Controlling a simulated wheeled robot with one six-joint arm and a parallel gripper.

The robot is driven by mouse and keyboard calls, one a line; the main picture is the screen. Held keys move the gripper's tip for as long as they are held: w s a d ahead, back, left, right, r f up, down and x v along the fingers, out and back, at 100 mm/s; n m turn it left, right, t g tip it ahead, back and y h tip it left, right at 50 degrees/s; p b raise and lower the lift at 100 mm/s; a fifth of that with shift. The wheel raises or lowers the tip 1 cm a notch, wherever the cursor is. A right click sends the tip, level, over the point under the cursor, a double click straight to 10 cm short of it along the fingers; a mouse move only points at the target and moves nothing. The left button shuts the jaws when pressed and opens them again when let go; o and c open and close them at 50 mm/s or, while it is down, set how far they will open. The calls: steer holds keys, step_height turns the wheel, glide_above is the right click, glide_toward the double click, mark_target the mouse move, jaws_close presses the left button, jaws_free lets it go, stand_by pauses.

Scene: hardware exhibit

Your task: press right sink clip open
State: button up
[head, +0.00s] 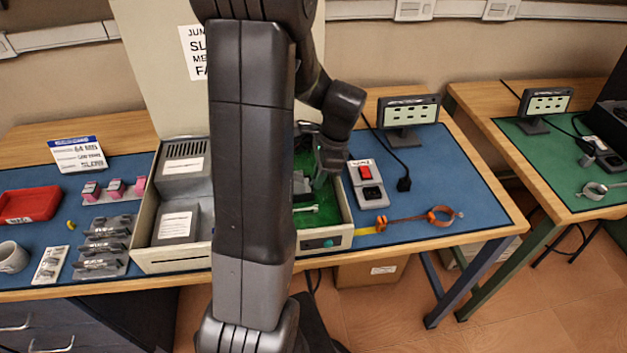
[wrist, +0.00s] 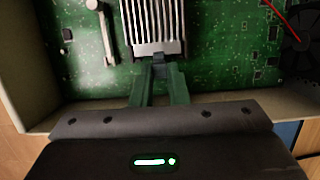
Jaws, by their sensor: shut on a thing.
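The heat sink (wrist: 152,25) is a grey finned block on the green circuit board (wrist: 85,70) inside the open case. In the head view the board (head: 304,219) shows beside my arm, which hides much of the case. My gripper (wrist: 160,72) reaches in at the near end of the sink, with its two green fingers close together. It is shut on a small grey tab (wrist: 159,58) at that end, which looks like the sink clip; the fingers partly hide it. In the head view my gripper (head: 322,180) is low over the board.
A pale bar (wrist: 101,30) lies on the board left of the sink. A dark fan (wrist: 297,45) and a red wire (wrist: 284,17) are at the right. The case wall (wrist: 37,118) is close to my gripper. A red switch box (head: 366,184) and an orange strap (head: 410,219) lie outside.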

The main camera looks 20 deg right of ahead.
steer(key=shift+s+d+f, duration=0.2)
steer(key=shift+d+f, duration=0.35)
steer(key=shift+d, duration=0.25)
stand_by(1.5)
steer(key=o, duration=0.4)
steer(key=shift+p, duration=0.3)
step_height(320, 180, up, 7)
steer(key=p, duration=0.6)
stand_by(0.5)
step_height(320, 180, down, 7)
steer(key=b, duration=0.6)
